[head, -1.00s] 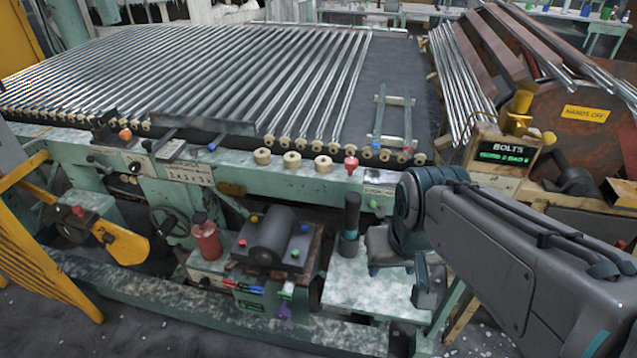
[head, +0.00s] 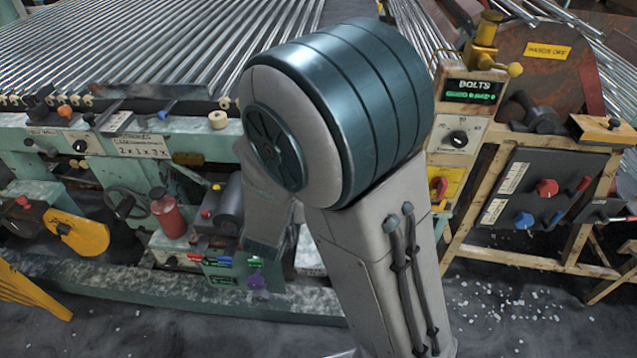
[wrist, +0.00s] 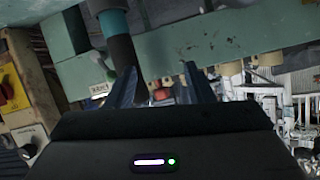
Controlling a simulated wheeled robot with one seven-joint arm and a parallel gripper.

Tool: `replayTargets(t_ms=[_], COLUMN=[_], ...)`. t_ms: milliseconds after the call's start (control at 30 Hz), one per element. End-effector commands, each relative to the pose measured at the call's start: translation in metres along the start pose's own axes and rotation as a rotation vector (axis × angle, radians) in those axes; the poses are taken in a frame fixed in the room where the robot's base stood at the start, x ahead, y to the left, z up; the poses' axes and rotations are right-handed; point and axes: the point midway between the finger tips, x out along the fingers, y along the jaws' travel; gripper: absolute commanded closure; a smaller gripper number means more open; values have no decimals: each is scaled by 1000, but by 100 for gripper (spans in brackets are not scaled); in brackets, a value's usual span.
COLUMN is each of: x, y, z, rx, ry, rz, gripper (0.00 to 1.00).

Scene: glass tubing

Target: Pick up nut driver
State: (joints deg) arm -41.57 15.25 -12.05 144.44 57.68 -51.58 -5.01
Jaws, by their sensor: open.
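What looks like the nut driver (wrist: 122,52) is a dark upright handle with a teal band at its base. The wrist view shows it upside down, upper left of centre. My gripper (wrist: 160,72) is open and empty, its two fingers pointing toward the bench. The handle lines up with the left finger, not midway between the two, and seems to lie beyond the tips; whether it touches the finger I cannot tell. In the head view my arm hides both the nut driver and my gripper.
The green machine frame (head: 110,155) carries wooden spools, including one at its edge (head: 218,119). A red bottle (head: 168,215) and a dark roller (head: 230,208) stand left of my arm.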

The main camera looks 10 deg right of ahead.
Motion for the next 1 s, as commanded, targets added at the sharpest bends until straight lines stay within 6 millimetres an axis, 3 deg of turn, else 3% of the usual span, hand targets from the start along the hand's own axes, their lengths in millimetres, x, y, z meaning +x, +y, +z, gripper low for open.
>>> replayTargets(t_ms=[33,200,467,800,1000], x=[1,-9,-19,36,52], y=[4,19,27,38,40], z=[8,5,-5,-33,-40], rx=[-28,-100,-153,-152,-153], ry=[64,282,430,433,431], rz=[36,146,211,213,210], gripper=[52,52,52,52,52])
